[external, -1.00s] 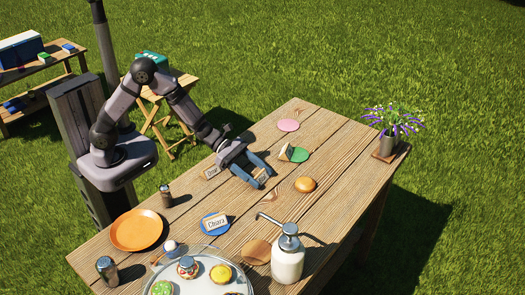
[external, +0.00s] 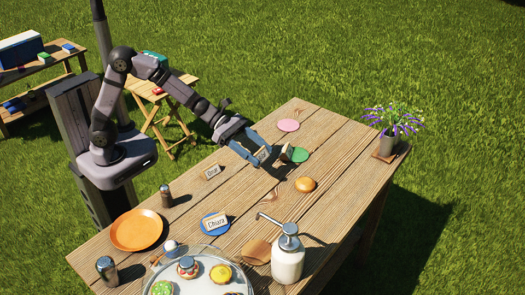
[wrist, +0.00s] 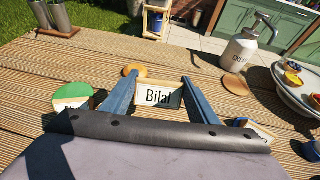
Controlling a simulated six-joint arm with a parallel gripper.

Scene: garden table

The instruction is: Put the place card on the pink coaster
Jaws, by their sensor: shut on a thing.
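My gripper (external: 258,156) is shut on a wooden-framed place card (wrist: 158,97) reading "Bilal". In the wrist view the card stands between the two blue fingers. In the external view it (external: 263,153) appears held above the table, left of the green coaster. The pink coaster (external: 288,125) lies flat and bare near the table's far edge, beyond and a little right of my gripper. It is not seen in the wrist view.
Another card stands on the green coaster (external: 301,155), close to my gripper. A card (external: 211,172) stands on bare wood to the left. The "Chiara" card (external: 216,222) is on a blue coaster.

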